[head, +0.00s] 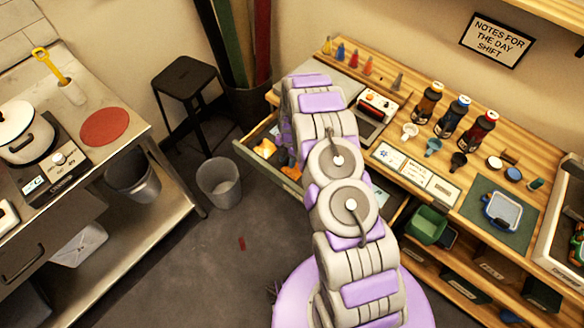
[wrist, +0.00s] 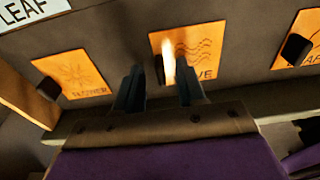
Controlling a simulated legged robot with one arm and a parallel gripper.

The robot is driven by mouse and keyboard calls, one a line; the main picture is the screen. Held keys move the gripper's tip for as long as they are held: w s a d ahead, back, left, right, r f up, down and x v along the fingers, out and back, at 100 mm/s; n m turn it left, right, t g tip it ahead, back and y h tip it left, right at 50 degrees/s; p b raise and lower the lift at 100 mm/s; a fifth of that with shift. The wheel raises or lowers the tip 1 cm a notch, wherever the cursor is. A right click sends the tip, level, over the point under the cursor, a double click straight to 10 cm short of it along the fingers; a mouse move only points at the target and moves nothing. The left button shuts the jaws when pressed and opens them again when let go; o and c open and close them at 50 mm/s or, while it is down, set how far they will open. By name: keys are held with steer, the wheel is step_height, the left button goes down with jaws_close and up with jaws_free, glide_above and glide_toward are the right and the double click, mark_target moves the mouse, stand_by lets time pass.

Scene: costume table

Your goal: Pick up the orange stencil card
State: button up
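In the wrist view, several orange stencil cards lie on a dark grey surface, each with a black knob. The left one (wrist: 75,72) reads "FLOWER", the middle one (wrist: 203,48) has wavy lines and letters ending in "VE", and the right one (wrist: 298,35) is cut off by the frame. My gripper (wrist: 158,78) is open, its dark fingers apart over the lower left of the middle card, with that card's knob between them. Contact cannot be told. In the head view, orange shows in the open drawer (head: 266,148); my arm hides the gripper there.
A white "LEAF" label (wrist: 30,10) is at the wrist view's top left. A bin (head: 219,183) and black stool (head: 184,76) stand left of the drawer.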

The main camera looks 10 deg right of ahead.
steer(key=shift+c, duration=0.4)
jaws_close()
steer(key=shift+r, duration=0.1)
